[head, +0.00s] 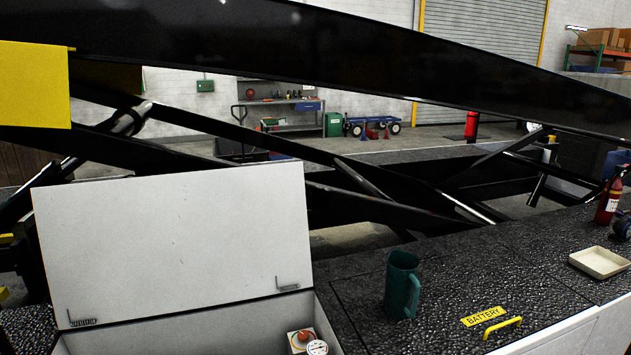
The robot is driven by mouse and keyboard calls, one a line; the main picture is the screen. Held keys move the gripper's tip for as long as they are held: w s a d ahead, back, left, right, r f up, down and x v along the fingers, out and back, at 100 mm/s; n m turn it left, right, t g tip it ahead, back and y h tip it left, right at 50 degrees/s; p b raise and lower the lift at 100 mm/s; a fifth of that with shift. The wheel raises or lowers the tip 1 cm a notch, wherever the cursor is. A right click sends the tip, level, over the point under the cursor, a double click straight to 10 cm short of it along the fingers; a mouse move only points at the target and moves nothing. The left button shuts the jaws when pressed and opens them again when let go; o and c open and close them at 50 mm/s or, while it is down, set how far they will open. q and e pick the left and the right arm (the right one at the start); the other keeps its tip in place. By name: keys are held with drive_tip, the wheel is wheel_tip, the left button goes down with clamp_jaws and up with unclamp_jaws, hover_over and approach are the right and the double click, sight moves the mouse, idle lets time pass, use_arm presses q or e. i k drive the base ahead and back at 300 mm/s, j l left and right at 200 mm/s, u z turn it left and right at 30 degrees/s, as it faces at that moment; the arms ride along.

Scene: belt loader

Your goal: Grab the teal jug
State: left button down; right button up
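The teal jug (399,285) stands upright on the dark speckled deck, right of the open white box. Its handle faces right and toward me. Nothing is touching it. Neither of my grippers shows in the head view.
An open white box (325,318) with its lid (175,240) raised is left of the jug; a small item with a red top (301,341) is inside. A yellow handle (502,327) and BATTERY label (484,316) lie right. A cream tray (600,262) and red extinguisher (607,205) are farther right. Black beams cross behind.

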sight(402, 288)
drive_tip(key=u, duration=0.65)
drive_tip(key=i+j+u, duration=0.25)
drive_tip(key=u, duration=0.2)
drive_tip(key=i+j+u, duration=0.15)
drive_tip(key=u, duration=0.35)
drive_tip(key=i+z, duration=0.1)
drive_tip(key=z, duration=2.4)
